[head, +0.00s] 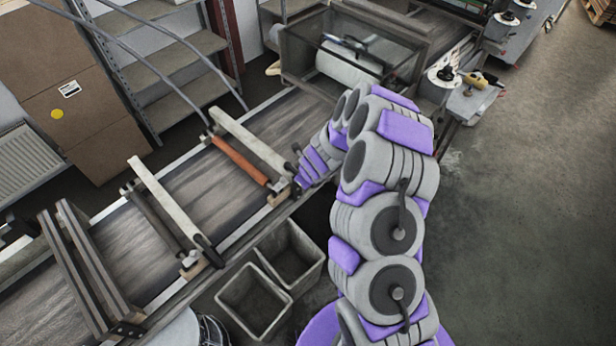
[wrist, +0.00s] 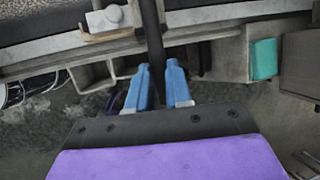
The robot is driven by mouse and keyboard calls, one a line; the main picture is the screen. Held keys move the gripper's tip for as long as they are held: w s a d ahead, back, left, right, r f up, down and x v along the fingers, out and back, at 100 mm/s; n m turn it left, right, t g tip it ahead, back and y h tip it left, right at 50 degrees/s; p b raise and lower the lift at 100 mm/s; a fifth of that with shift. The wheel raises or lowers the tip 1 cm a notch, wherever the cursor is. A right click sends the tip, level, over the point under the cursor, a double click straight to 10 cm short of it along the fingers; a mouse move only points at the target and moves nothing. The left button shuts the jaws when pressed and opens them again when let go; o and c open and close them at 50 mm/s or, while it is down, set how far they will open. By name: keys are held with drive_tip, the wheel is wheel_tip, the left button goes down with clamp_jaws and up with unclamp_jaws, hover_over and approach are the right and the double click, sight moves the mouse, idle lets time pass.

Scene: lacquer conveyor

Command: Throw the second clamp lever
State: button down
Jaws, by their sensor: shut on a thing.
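In the head view, my gripper (head: 299,178) is at the near end of the farther clamp bar (head: 252,139), beside the orange-brown roller (head: 238,160). In the wrist view, the two blue fingers of my gripper (wrist: 158,70) are close around a dark, bar-like clamp lever (wrist: 152,32), shut on it. The lever extends up between the fingertips and across the pale conveyor rail. In the head view my gripper partly hides this lever. The nearer clamp bar (head: 165,198) lies across the belt, with a black lever (head: 207,250) at its near end.
Two grey open bins (head: 254,300) stand beneath the conveyor's near side. A glass-sided housing (head: 345,55) with a white roll stands farther along the line. Dark rails (head: 80,260) cross the belt at the lower left. The floor (head: 530,200) to the right is clear.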

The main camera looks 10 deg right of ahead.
drive_tip(key=shift+w+r, duration=0.1)
drive_tip(key=c, duration=1.4)
unclamp_jaws()
drive_tip(key=o, duration=0.3)
drive_tip(key=shift+a, duration=0.25)
drive_tip(key=shift+o, duration=0.2)
drive_tip(key=p+v, duration=0.1)
drive_tip(key=v, duration=1.6)
drive_tip(key=shift+p, duration=0.35)
drive_tip(key=shift+r, duration=0.1)
